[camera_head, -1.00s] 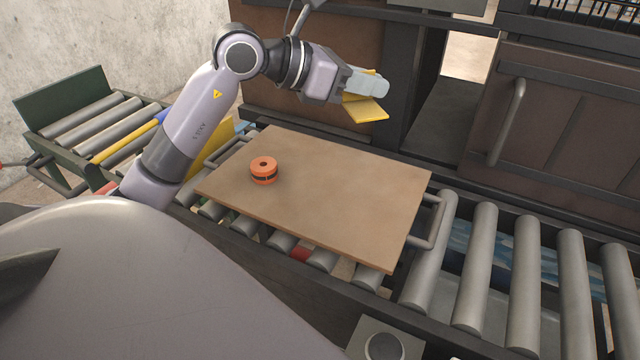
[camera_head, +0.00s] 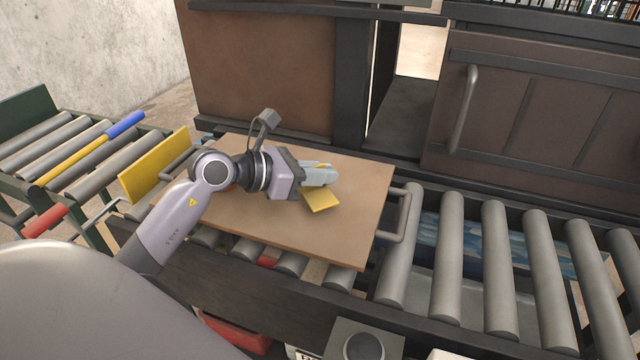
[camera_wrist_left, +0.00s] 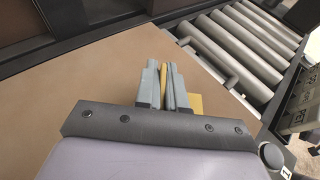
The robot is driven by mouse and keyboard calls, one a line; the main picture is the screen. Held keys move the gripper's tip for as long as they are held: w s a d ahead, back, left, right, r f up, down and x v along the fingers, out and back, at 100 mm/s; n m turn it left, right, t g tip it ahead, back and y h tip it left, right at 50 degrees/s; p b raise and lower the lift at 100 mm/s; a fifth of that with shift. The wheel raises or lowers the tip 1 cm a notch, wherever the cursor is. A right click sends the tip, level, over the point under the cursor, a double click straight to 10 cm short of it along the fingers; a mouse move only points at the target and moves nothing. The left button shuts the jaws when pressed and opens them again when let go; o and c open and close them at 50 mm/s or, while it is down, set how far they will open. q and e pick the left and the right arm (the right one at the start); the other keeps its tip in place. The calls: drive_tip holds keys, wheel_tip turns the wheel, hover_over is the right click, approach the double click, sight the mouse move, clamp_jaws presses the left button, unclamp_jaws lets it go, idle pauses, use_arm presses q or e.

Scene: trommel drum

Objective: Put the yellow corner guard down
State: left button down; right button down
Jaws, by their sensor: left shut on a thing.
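My left gripper (camera_head: 322,175) is shut on the yellow corner guard (camera_head: 321,201), above the right half of a brown board (camera_head: 350,235). One flange of the guard hangs out below the fingers, close to the board; I cannot tell whether it touches. In the left wrist view the guard (camera_wrist_left: 195,104) shows as thin yellow strips between and beside the grey fingers (camera_wrist_left: 164,85). The orange roll seen earlier on the board is almost wholly hidden behind my left arm. My right gripper is not in view.
The board with side handles (camera_head: 402,215) lies on a roller conveyor (camera_head: 500,265). A yellow panel (camera_head: 155,165) stands at the board's left. A second roller rack (camera_head: 70,150) is at far left. The board's front right is clear. A brown machine wall (camera_head: 270,70) rises behind.

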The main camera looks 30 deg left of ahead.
use_arm(q)
drive_tip(key=shift+f, duration=1)
drive_tip(key=shift+f, duration=0.15)
drive_tip(key=c, duration=1.2)
unclamp_jaws()
drive_tip(key=shift+c, duration=0.2)
drive_tip(key=shift+s+a+r, duration=0.1)
drive_tip(key=shift+s+r, duration=0.05)
drive_tip(key=shift+r, duration=0.05)
drive_tip(key=v, duration=1.1)
drive_tip(key=shift+s+a+r, duration=0.1)
drive_tip(key=shift+s+a, duration=0.1)
drive_tip(key=shift+s, duration=0.05)
